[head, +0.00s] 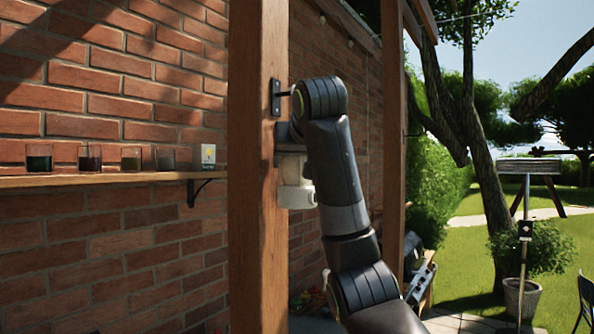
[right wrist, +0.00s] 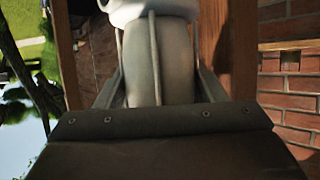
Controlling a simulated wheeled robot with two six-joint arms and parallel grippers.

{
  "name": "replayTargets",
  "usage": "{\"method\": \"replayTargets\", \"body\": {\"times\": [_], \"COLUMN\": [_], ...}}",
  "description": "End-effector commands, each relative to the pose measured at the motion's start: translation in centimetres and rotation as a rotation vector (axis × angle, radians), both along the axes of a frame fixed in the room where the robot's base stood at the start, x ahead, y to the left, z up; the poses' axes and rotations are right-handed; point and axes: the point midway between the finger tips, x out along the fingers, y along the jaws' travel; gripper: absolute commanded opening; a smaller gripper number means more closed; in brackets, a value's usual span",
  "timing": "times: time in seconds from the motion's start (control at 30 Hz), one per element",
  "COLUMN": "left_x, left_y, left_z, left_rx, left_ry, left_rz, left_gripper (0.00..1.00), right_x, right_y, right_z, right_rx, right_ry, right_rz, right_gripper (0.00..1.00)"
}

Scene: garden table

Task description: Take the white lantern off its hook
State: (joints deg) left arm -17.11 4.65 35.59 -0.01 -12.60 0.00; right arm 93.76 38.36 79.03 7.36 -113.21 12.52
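The white lantern (head: 299,197) is at the wooden post in the head view, partly hidden behind my right arm; its white lower part and pale body show. The dark hook bracket (head: 277,97) is fixed to the post above it. Whether the lantern's handle sits on the hook is hidden. In the right wrist view the lantern's pale body (right wrist: 173,65) lies between the two fingers of my right gripper (right wrist: 160,80), one on each side. I cannot tell whether they touch it. My left gripper is not in view.
The post (head: 257,250) stands directly beside the lantern, with a brick wall (head: 120,240) behind. A wooden shelf (head: 90,181) with several glasses and a small card is at the left. A tree, a planter (head: 522,297) and lawn lie to the right.

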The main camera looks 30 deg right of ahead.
Motion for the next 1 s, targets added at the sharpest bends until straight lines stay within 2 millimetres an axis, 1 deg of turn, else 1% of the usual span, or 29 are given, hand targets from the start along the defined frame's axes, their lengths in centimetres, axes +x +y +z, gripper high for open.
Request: {"method": "replayTargets", "body": {"times": [0.03,0.17,0.2,0.47,0.63,0.77,1.0], "left_x": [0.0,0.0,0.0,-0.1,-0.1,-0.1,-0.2], "left_y": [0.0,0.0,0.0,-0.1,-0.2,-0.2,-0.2], "left_z": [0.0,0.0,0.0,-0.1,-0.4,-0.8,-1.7], "left_rx": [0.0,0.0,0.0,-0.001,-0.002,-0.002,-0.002], "left_ry": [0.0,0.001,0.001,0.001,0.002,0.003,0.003], "left_rz": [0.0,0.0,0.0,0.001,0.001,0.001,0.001], "left_gripper": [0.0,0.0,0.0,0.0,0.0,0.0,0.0], "right_x": [0.0,0.0,0.0,0.0,0.0,-0.1,-0.1], "right_y": [0.0,0.0,0.0,0.0,0.0,0.1,0.1], "right_z": [0.0,0.0,0.2,0.2,0.6,1.4,3.5], "right_rx": [0.0,0.0,-0.001,-0.001,0.0,0.001,0.001], "right_ry": [0.0,0.0,-0.004,-0.004,-0.004,-0.005,-0.004], "right_rz": [0.0,0.0,0.001,0.001,0.0,0.001,0.002], "right_gripper": [0.45,0.28,0.27,0.27,0.27,0.27,0.27]}}
